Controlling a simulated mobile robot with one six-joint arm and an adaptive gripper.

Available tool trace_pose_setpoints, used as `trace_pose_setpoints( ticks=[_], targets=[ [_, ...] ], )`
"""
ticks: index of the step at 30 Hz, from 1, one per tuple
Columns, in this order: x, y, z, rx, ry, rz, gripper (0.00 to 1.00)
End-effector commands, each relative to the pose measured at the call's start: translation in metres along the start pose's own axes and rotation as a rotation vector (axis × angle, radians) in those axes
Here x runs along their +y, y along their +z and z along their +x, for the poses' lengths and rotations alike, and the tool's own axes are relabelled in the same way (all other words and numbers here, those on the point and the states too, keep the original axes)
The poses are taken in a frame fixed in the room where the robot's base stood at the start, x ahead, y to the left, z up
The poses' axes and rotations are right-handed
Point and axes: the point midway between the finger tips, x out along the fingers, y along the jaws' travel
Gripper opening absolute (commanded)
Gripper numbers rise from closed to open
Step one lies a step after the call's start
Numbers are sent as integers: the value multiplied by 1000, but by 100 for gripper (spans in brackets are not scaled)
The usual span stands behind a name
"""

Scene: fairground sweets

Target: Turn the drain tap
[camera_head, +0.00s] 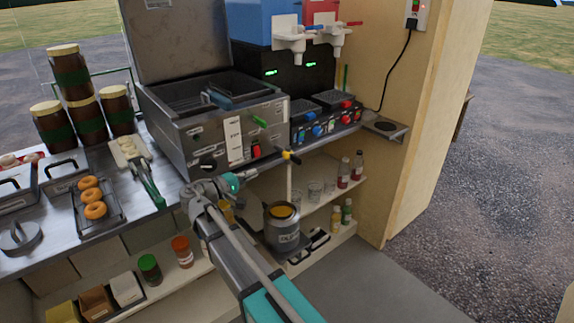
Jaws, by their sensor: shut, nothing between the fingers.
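The grey metal fryer (225,133) stands on the counter with its lid raised. A small tap lever with a yellow end (292,157) sticks out low at its front right corner; I take this as the drain tap. A thin pale pipe (289,182) hangs below it. My gripper (277,158) is shut and empty, reaching from the left along the fryer's lower front edge to close beside the lever. Whether it touches the lever is too small to tell. My arm covers part of the counter edge and shelf below.
A metal can (282,228) with yellow contents stands below the tap. Glasses (315,190) and bottles (344,172) stand on the shelf right of it. Doughnuts (92,198) and jars (88,120) are at the left. A drinks machine (292,75) stands right of the fryer.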

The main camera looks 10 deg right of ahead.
Motion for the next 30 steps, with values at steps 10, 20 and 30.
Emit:
trace_pose_setpoints(
  ticks=[10, 20, 30],
  targets=[
    [1, 0, -1, 1, 1, 0, 0],
    [0, 0, 16, -1, 0, 0, 0],
    [0, 0, 59, -2, -1, 0, 0]
  ],
)
